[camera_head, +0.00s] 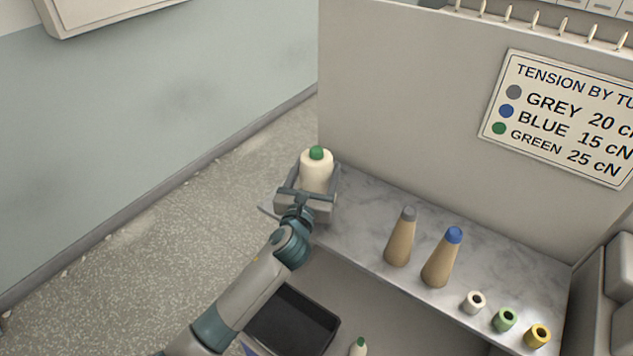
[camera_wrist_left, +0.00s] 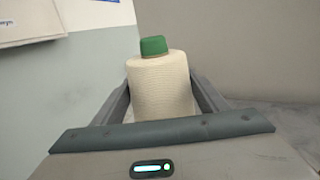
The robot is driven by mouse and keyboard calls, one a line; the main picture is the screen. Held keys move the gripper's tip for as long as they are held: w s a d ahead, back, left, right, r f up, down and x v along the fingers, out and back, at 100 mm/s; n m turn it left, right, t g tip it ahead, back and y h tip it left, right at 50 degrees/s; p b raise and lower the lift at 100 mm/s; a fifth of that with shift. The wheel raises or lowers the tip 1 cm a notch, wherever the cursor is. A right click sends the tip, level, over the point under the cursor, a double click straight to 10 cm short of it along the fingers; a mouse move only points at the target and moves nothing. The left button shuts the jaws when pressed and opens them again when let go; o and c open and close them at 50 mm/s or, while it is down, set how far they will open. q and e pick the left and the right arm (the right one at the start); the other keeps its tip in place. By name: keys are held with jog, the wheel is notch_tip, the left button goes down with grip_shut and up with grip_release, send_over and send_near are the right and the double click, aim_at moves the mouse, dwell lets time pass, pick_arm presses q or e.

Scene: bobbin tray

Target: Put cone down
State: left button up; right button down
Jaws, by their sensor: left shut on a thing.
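A cream yarn cone with a green tip (camera_head: 316,172) is upright at the far left end of the marble shelf (camera_head: 360,205). My left gripper (camera_head: 308,187) is shut on it, with a finger on each side. In the left wrist view the cone (camera_wrist_left: 160,88) stands between the two fingers (camera_wrist_left: 163,100), its green tip on top. The gripper hides the cone's base, so I cannot tell whether it touches the shelf. My right gripper is not in view.
Two bare tan cones, grey-tipped (camera_head: 400,240) and blue-tipped (camera_head: 441,262), stand to the right on the shelf. White (camera_head: 473,302), green (camera_head: 505,320) and yellow (camera_head: 538,336) bobbins are beyond. A dark tray (camera_head: 292,318) and another green-tipped cone (camera_head: 358,348) are below.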

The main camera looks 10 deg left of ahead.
pick_arm(q)
jog(key=shift+f, duration=1.95)
jog(key=o, duration=1.3)
jog(key=shift+f, duration=0.15)
jog(key=s+b, duration=0.1)
jog(key=s, duration=1.1)
jog(key=shift+b, duration=0.35)
